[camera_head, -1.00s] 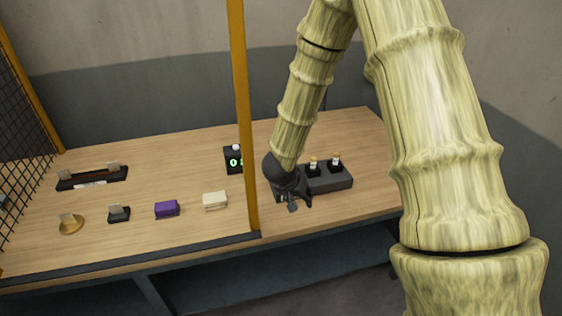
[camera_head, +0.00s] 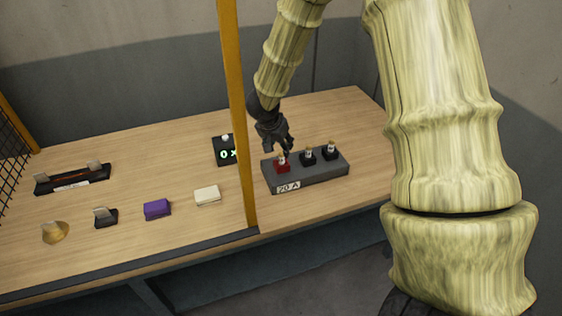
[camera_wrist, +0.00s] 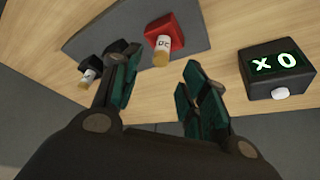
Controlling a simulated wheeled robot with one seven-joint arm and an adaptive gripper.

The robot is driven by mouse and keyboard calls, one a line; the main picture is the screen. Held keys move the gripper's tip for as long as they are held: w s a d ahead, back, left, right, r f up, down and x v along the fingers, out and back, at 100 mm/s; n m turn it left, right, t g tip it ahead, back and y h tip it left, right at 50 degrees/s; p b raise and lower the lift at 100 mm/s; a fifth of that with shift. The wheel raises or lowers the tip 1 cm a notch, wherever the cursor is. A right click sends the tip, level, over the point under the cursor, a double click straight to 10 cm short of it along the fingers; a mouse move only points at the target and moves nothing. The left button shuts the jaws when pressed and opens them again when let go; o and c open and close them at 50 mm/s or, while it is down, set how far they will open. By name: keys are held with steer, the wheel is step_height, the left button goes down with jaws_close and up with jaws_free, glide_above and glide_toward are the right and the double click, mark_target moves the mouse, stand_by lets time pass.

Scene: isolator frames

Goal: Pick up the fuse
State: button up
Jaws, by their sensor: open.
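A fuse (camera_head: 282,157) with a pale body and tan cap stands upright in a red holder (camera_head: 283,167) at the left end of a grey block (camera_head: 320,175). The block's front label reads 20 A. In the wrist view the fuse (camera_wrist: 161,52) sits just beyond the fingers, between their lines. Two similar fuses stand in black holders (camera_head: 308,158) to the right. My gripper (camera_head: 287,150) is above and just behind the red holder. In the wrist view my gripper (camera_wrist: 163,78) is open, with nothing between its fingers.
A black display box (camera_head: 225,152) with a white knob stands left of the block. A yellow post (camera_head: 238,120) rises between them. A white block (camera_head: 207,195), a purple block (camera_head: 157,208) and a black fuse-like bar (camera_head: 72,179) lie further left. Bare wood surrounds the grey block.

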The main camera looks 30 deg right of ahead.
mark_target(281, 153)
steer(key=x, duration=0.5)
steer(key=shift+a, duration=0.25)
steer(key=shift+d+f, duration=0.25)
steer(key=shift+f, duration=0.15)
jaws_close()
